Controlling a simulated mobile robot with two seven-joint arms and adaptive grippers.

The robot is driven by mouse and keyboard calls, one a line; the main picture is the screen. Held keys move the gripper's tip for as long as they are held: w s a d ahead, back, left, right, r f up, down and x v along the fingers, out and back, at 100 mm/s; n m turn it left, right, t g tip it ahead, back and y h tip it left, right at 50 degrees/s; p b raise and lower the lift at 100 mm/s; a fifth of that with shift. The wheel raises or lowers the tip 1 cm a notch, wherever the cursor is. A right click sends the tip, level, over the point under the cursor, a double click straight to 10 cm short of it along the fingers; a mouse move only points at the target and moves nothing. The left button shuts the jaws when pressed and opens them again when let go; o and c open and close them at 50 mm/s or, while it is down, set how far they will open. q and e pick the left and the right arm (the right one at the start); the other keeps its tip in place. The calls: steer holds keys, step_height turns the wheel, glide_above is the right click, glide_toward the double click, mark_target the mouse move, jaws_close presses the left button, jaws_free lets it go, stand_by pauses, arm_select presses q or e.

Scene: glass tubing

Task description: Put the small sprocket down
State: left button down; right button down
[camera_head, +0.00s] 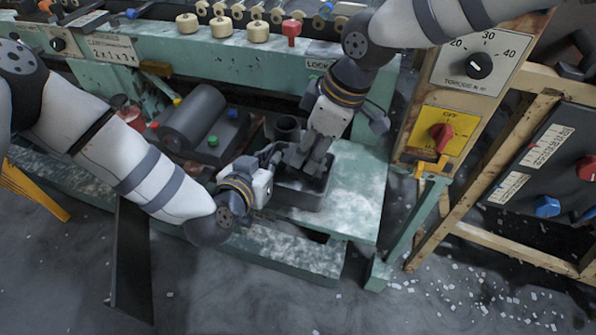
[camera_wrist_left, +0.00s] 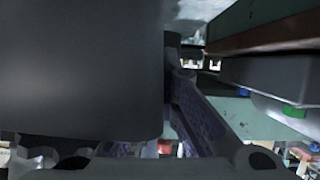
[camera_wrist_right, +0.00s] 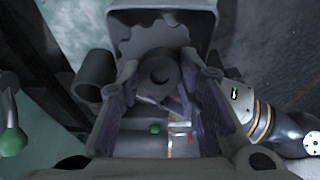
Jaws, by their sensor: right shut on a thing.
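The small sprocket (camera_wrist_right: 160,72) is a grey toothed piece with a round hub and a hole, seen in the right wrist view between my right fingers. My right gripper (camera_head: 305,162) points down over a small dark open tray (camera_head: 298,198), and it also shows in the right wrist view (camera_wrist_right: 165,95). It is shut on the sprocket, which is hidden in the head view. Whether the sprocket touches the tray cannot be told. My left gripper (camera_head: 272,155) is beside the tray's left end. In the left wrist view a big dark surface covers much of the picture, and its fingertip gap is unclear.
A dark cup (camera_head: 288,127) stands just behind the tray. A dark roller (camera_head: 197,118) with coloured buttons lies to the left. The green bench top (camera_head: 355,190) is bare to the right of the tray. A control panel (camera_head: 455,110) stands further right.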

steer(key=shift+h, duration=0.3)
steer(key=x, duration=0.5)
steer(key=shift+a+f, duration=0.1)
steer(key=shift+f, duration=0.1)
steer(key=h, duration=0.1)
steer(key=a+g+h, duration=0.1)
steer(key=shift+w+r+h, duration=0.1)
steer(key=shift+h, duration=0.2)
steer(key=shift+d+f, duration=0.1)
steer(key=shift+f, duration=1.25)
steer(key=c, duration=1.2)
jaws_free()
steer(key=shift+f, duration=0.1)
step_height(320, 180, up, 12)
steer(key=shift+r, duration=0.15)
